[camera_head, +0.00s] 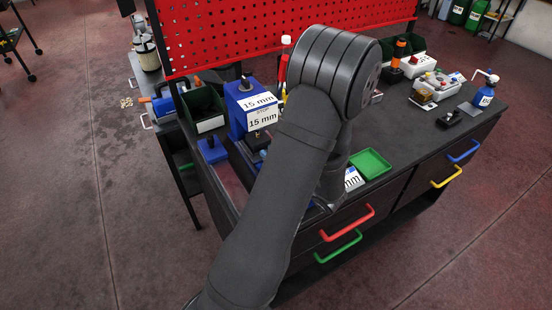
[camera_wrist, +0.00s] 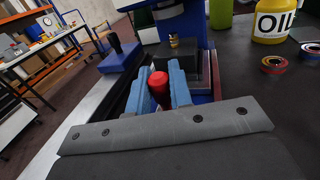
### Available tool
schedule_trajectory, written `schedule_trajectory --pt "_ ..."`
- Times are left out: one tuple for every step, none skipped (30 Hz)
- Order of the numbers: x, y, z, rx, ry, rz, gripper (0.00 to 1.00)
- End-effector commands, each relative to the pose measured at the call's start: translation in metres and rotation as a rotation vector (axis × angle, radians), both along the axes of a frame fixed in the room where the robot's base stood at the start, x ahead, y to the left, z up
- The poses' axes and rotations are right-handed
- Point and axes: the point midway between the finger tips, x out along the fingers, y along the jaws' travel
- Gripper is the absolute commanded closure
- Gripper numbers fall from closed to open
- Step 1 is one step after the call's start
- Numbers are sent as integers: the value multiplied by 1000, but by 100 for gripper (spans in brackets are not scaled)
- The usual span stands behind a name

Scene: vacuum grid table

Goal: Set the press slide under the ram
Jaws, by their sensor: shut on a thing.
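In the wrist view, my gripper (camera_wrist: 160,88) has its two blue fingers shut on a red knob (camera_wrist: 159,82). Just beyond it is a dark block, which looks like the press slide (camera_wrist: 150,63), with a small brass piece (camera_wrist: 174,42) on top. The blue press (camera_wrist: 192,22) rises behind and over this block; its ram is not clear to see. In the head view, the blue press (camera_head: 238,119) with "15 mm" labels stands left of my arm. My arm hides the gripper and the slide there.
A blue block with a black handle (camera_wrist: 120,58) stands left of the slide. A yellow oil bottle (camera_wrist: 272,22) and a tape-like ring (camera_wrist: 272,64) are at right. A green tray (camera_head: 370,163) lies right of my arm. A red pegboard (camera_head: 240,35) backs the table.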

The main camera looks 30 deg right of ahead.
Motion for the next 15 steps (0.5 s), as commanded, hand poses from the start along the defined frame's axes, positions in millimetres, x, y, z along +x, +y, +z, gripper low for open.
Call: schedule_trajectory --pt "2 -2 1 -5 -2 -2 100" --pt "2 -2 1 -5 -2 -2 100" --pt "2 -2 1 -5 -2 -2 100" --pt "2 -2 1 -5 -2 -1 100" --pt "2 -2 1 -5 -2 -1 100" --pt "2 -2 1 -6 -3 -1 100" --pt "2 -2 1 -6 -3 -1 75" --pt "2 -2 1 -6 -3 -1 69" --pt "2 -2 1 -6 -3 -1 61" --pt "2 -1 1 -5 -2 0 61" --pt "2 -1 1 -5 -2 0 61" --pt "2 -1 1 -5 -2 0 61" --pt "2 -1 1 -4 -2 0 61" --pt "2 -1 1 -4 -2 0 61" --pt "1 -1 1 -4 -2 0 61"
